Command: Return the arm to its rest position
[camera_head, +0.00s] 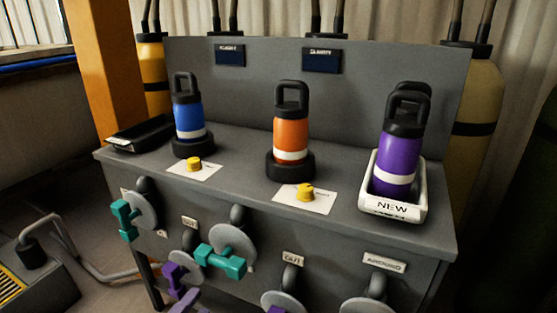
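Neither of my grippers shows in the head view, and no part of my arms can be made out. A grey bench (238,157) with a tall back panel fills the middle. A blue bottle (189,117) stands upright in a black round base at the left. An orange bottle (291,135) stands upright in a black round base at the centre. A purple bottle (398,158) stands in a white tray (395,209) marked NEW at the right. A second black handle shows behind the purple bottle, its body mostly hidden.
Yellow knobs (194,163) (305,191) sit on white cards. A black flat case (142,134) lies at the bench's left end. Teal handles (222,262) and purple handles (180,280) on grey discs stick out from the front. Tan cylinders (478,115) stand behind.

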